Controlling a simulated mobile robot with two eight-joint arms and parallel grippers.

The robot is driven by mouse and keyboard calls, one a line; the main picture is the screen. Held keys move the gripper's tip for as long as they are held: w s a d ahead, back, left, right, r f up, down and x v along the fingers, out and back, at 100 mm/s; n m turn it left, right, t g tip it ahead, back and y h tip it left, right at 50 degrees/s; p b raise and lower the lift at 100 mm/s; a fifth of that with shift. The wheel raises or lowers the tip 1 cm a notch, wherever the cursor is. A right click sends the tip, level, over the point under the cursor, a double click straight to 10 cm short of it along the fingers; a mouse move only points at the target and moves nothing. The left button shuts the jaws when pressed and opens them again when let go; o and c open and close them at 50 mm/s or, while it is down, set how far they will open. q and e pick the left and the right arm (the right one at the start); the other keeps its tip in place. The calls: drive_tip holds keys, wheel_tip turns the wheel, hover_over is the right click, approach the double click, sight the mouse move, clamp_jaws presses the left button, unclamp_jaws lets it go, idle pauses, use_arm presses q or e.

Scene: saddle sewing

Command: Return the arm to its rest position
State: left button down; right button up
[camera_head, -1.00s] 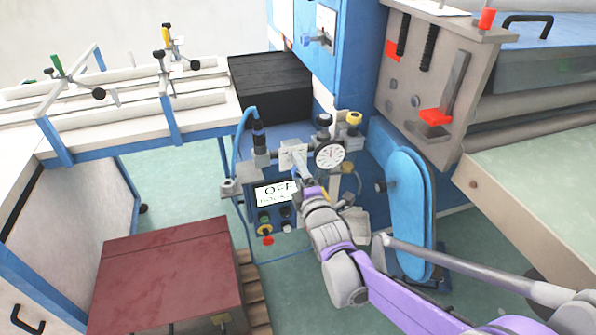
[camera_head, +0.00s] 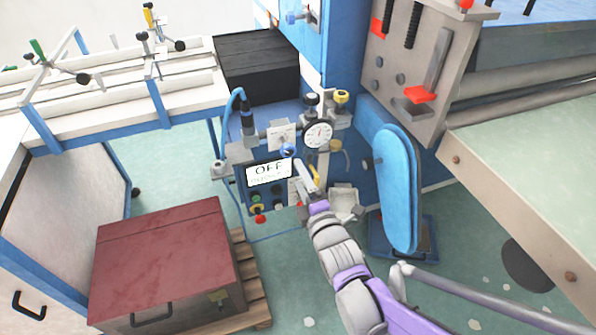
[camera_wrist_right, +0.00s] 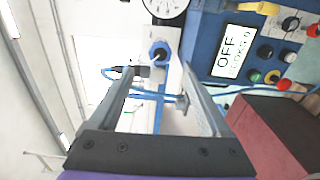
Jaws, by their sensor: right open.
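My right arm, purple and grey, reaches up from the lower right in the head view. Its gripper (camera_head: 306,178) is in front of the blue machine's control panel, just right of the display (camera_head: 269,172), which reads OFF. In the right wrist view the gripper (camera_wrist_right: 160,78) is open, with its two grey fingers apart and nothing held between them. A blue knob (camera_wrist_right: 158,51) shows beyond the fingertips; I cannot tell the exact gap to it. My left gripper is not in view.
A round gauge (camera_head: 318,134) and valves are above the gripper. A blue oval cover (camera_head: 397,188) stands to the right. A dark red box (camera_head: 160,255) sits on a pallet at lower left.

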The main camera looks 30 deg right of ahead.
idle(0.4)
drive_tip(key=s+a+f+m+g+y, duration=0.2)
drive_tip(key=s+a+f+m+g, duration=0.45)
drive_tip(key=s, duration=0.25)
drive_tip(key=s+a+f+m+g+y, duration=0.2)
drive_tip(key=s+a+f+m+g, duration=0.35)
drive_tip(key=s+f+m, duration=0.3)
use_arm(q)
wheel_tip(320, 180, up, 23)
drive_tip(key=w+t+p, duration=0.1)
drive_tip(key=p, duration=1.8)
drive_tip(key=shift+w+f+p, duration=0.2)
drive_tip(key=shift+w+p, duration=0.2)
use_arm(e)
wheel_tip(320, 180, up, 23)
drive_tip(key=shift+s, duration=0.35)
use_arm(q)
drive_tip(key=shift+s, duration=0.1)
use_arm(e)
drive_tip(key=shift+s+d, duration=0.1)
